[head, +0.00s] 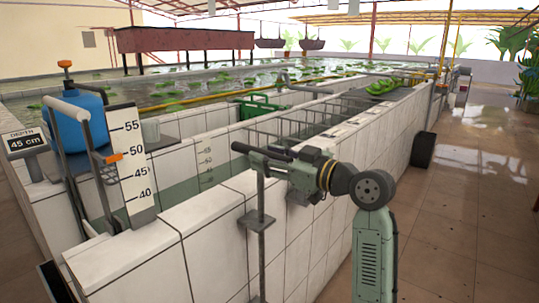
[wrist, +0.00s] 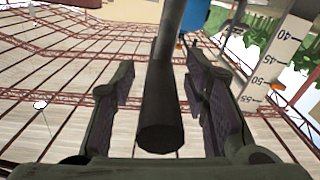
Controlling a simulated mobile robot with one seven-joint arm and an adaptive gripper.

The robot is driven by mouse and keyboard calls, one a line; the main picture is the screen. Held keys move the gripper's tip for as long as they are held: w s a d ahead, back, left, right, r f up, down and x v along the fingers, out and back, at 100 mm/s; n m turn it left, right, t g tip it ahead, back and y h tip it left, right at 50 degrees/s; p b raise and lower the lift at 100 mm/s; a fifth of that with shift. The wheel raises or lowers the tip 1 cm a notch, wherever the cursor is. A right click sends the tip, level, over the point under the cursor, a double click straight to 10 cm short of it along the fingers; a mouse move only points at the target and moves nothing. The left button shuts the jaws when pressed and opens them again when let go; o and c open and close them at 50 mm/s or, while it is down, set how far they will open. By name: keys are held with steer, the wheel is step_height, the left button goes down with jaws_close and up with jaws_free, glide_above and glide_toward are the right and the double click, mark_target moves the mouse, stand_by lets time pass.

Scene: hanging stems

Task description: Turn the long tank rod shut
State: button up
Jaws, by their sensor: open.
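A long grey rod (head: 262,245) stands upright at the near tank wall, passing through a small bracket plate. A dark handle bar (head: 242,148) lies across its top. My gripper (head: 272,156) is at this handle, its jaws pointing left. In the wrist view, the dark round bar (wrist: 160,115) runs between the two fingers of my gripper (wrist: 160,70), its blunt end near the palm. The fingers are open, with gaps visible on both sides of the bar. My gripper partly hides the handle in the head view.
A white depth scale (head: 133,160) with an orange pointer stands left of the rod. A white-handled lever (head: 66,108) and a blue container (head: 76,125) stand farther left. The tiled wall (head: 215,240) runs below my gripper. Open floor (head: 470,210) lies to the right.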

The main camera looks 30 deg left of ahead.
jaws_close()
stand_by(0.5)
stand_by(0.3)
